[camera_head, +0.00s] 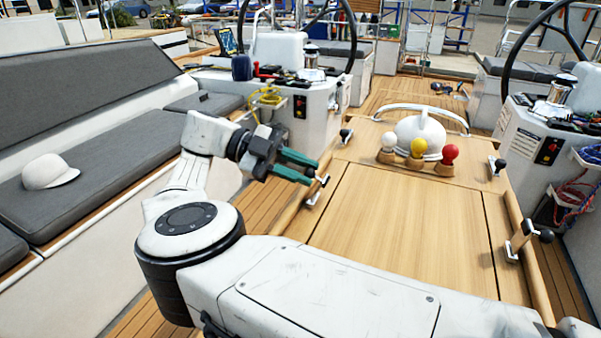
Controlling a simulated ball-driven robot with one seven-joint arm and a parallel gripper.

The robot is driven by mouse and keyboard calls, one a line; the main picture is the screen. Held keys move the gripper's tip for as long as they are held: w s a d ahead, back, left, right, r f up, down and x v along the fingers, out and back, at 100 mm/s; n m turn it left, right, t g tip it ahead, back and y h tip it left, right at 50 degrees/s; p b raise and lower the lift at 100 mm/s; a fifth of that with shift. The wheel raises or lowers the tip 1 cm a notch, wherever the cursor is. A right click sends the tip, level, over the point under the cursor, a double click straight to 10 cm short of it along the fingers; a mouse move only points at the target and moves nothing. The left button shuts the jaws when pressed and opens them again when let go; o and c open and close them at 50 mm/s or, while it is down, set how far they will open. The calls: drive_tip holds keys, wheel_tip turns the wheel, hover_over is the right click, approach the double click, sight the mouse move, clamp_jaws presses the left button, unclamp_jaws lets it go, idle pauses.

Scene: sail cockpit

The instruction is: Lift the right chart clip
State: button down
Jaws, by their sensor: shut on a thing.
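My gripper (312,172), with green fingers, is over the left edge of the wooden cockpit table (400,225). Another clip with a dark knob (346,135) is farther along the same edge. On the table's right edge are a far clip (497,166) and a near clip (519,240), both with dark knobs. I cannot tell from the picture which clip the task calls right.
White, yellow and red balls on wooden stands (416,160) stand at the table's far end by a white dome (421,133) and a curved rail. A grey bench with a white cap (49,172) is at left. Steering consoles flank the far side. The table's middle is clear.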

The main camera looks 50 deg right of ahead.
drive_tip(key=c, duration=0.9)
unclamp_jaws()
drive_tip(key=shift+c, duration=0.2)
drive_tip(key=shift+r, duration=0.25)
drive_tip(key=r+p, duration=0.1)
drive_tip(key=r, duration=0.1)
drive_tip(key=r+p, duration=0.1)
drive_tip(key=shift+s+a+r+p, duration=0.15)
drive_tip(key=shift+s+r+p, duration=0.15)
drive_tip(key=shift+s+r, duration=0.05)
drive_tip(key=s+a+r+p, duration=0.3)
drive_tip(key=s+r+p, duration=0.5)
drive_tip(key=s, duration=0.5)
drive_tip(key=shift+r+p, duration=0.35)
drive_tip(key=shift+p, duration=0.4)
